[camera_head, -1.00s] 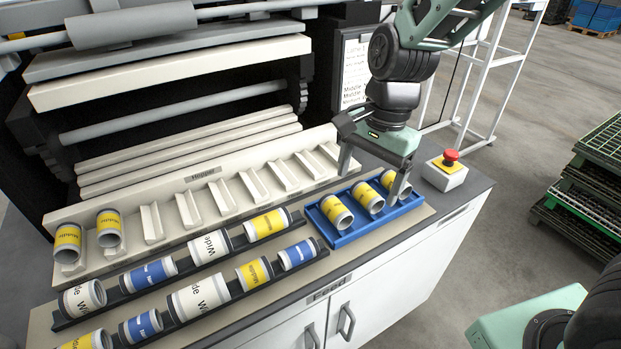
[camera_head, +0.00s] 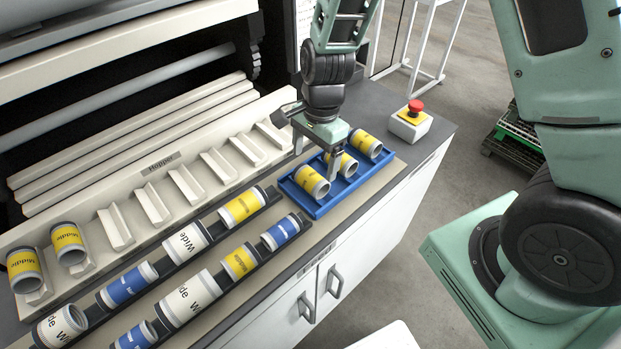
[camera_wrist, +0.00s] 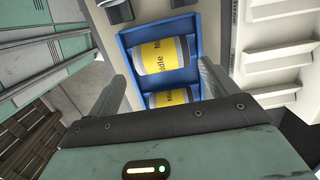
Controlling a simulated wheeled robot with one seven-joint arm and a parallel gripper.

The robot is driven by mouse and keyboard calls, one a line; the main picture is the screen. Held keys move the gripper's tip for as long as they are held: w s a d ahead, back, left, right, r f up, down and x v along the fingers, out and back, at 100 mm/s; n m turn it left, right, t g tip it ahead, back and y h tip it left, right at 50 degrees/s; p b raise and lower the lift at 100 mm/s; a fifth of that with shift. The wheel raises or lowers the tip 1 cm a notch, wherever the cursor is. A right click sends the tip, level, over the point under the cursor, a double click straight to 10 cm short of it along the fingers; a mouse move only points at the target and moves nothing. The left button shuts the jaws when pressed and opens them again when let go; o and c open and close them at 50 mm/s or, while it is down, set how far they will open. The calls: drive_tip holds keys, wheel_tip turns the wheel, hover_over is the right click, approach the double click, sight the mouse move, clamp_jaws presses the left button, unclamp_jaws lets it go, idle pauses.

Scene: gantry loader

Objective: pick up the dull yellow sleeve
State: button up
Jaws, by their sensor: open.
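Several yellow sleeves with grey ends are in view, and I cannot tell for sure which one is the dull yellow sleeve. In the head view, a near sleeve (camera_head: 312,181), a middle sleeve (camera_head: 350,165) and a far sleeve (camera_head: 366,144) lie in a row in a blue tray (camera_head: 318,211). My gripper (camera_head: 316,157) is open and empty above the tray, by the near and middle sleeves. In the wrist view, my gripper (camera_wrist: 163,78) has its fingers spread, with one yellow sleeve (camera_wrist: 162,56) between and beyond them. Another sleeve (camera_wrist: 172,98) is partly hidden by the gripper body.
Two yellow sleeves (camera_head: 67,243) sit in the left end of the cream hopper rack (camera_head: 160,175). Black racks hold white (camera_head: 184,243), blue (camera_head: 280,232) and yellow (camera_head: 240,261) sleeves. A red stop button (camera_head: 415,106) stands right of the tray.

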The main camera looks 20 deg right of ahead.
sight(311, 174)
drive_tip(key=shift+a+f+p, duration=0.2)
drive_tip(key=shift+f+p, duration=0.15)
drive_tip(key=shift+f, duration=1.35)
drive_tip(key=shift+a+f+p, duration=0.2)
drive_tip(key=shift+f+p, duration=0.15)
drive_tip(key=shift+f, duration=1.3)
drive_tip(key=c, duration=1)
